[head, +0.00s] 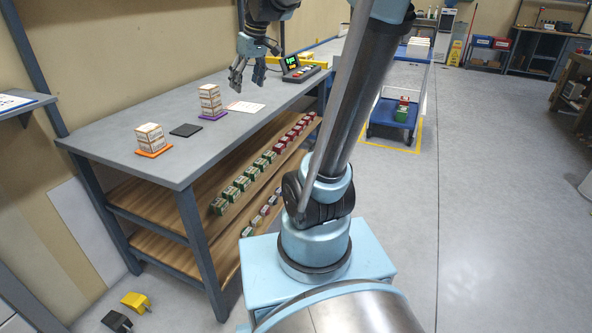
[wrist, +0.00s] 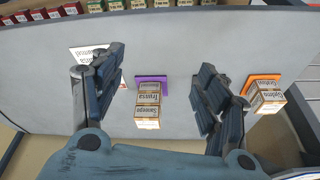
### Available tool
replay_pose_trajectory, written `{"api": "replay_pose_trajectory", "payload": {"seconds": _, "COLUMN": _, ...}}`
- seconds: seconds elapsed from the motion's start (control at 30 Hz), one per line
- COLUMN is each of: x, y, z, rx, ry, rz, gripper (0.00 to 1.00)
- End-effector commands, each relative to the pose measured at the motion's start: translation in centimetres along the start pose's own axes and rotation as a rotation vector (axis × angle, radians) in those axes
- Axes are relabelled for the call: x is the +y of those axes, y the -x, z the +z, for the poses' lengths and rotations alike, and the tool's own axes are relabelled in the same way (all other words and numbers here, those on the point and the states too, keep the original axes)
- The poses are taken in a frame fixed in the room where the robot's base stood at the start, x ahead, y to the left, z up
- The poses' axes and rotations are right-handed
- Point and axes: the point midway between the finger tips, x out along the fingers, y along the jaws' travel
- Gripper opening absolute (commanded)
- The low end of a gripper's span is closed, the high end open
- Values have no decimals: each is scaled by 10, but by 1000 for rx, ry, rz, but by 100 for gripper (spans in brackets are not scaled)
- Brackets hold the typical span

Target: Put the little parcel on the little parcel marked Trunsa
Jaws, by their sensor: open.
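A stack of little white-and-brown parcels (head: 210,99) stands on a purple mat (head: 216,116). In the wrist view this stack (wrist: 147,110) shows between my fingers, with lettering on its side; one band seems to read Trunsa, but the print is small. A second, shorter parcel stack (head: 150,138) stands on an orange mat (head: 154,151); it also shows at the right of the wrist view (wrist: 267,98). My gripper (head: 247,80) is open and empty above the table, to the right of the purple mat's stack and apart from it.
An empty dark mat (head: 186,130) lies between the two stacks. A white printed card (head: 246,107) lies right of the purple mat. A device with a lit display (head: 298,68) stands at the table's far end. Shelves (head: 190,210) below hold rows of green and red boxes.

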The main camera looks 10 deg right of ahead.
Motion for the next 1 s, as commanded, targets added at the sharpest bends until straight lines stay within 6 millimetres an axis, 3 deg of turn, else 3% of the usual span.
{"api": "replay_pose_trajectory", "payload": {"seconds": 0.03, "x": -2, "y": -4, "z": 24, "rx": -8, "ry": -35, "rz": 11, "gripper": 68}}
{"api": "replay_pose_trajectory", "payload": {"seconds": 0.1, "x": -4, "y": -10, "z": 54, "rx": -20, "ry": -84, "rz": 24, "gripper": 68}}
{"api": "replay_pose_trajectory", "payload": {"seconds": 0.37, "x": -17, "y": -42, "z": 161, "rx": -58, "ry": -268, "rz": 81, "gripper": 68}}
{"api": "replay_pose_trajectory", "payload": {"seconds": 0.6, "x": -32, "y": -84, "z": 251, "rx": -87, "ry": -435, "rz": 135, "gripper": 68}}
{"api": "replay_pose_trajectory", "payload": {"seconds": 0.8, "x": -43, "y": -113, "z": 300, "rx": -103, "ry": -531, "rz": 167, "gripper": 68}}
{"api": "replay_pose_trajectory", "payload": {"seconds": 1.0, "x": -46, "y": -123, "z": 314, "rx": -108, "ry": -562, "rz": 179, "gripper": 68}}
